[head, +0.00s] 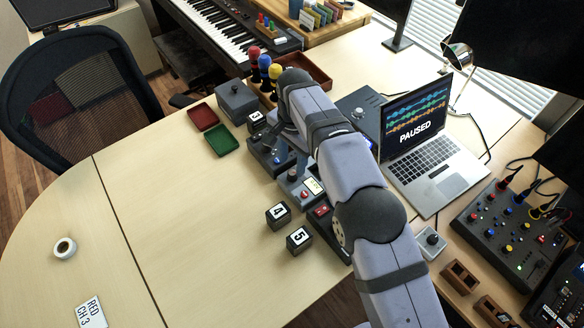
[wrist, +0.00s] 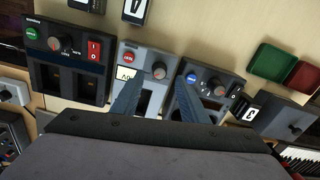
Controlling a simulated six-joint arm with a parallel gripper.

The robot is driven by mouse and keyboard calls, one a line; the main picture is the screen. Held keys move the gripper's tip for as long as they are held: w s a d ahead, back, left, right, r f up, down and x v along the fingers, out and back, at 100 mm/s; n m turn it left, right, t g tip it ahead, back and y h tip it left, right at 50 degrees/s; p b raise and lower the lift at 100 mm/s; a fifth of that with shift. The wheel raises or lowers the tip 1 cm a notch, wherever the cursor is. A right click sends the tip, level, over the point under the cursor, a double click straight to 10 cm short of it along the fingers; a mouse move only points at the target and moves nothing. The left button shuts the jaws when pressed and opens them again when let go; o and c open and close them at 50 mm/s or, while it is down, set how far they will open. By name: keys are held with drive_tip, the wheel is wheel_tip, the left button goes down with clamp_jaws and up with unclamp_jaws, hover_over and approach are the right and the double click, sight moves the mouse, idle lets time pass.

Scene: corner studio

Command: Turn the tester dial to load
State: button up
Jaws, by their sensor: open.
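Three small devices with dials stand in a row. The middle one, light grey with a small pale display, looks like the tester (wrist: 145,62); it shows in the head view (head: 293,181) too. Its grey dial (wrist: 159,70) is at its upper right in the wrist view; its markings are too small to read. My gripper (wrist: 158,92) is open and empty, its fingers apart over the middle and right devices, the dial showing between and beyond the tips. In the head view my arm partly hides the gripper and the row.
A dark device with a red switch (wrist: 94,50) stands left of the tester, and another dark device (wrist: 222,80) stands to its right. Numbered cubes 4 (head: 278,215) and 5 (head: 299,239) sit nearby. A laptop (head: 430,160) shows PAUSED. The table's left part is mostly clear.

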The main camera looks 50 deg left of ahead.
drive_tip(key=shift+r, duration=1.25)
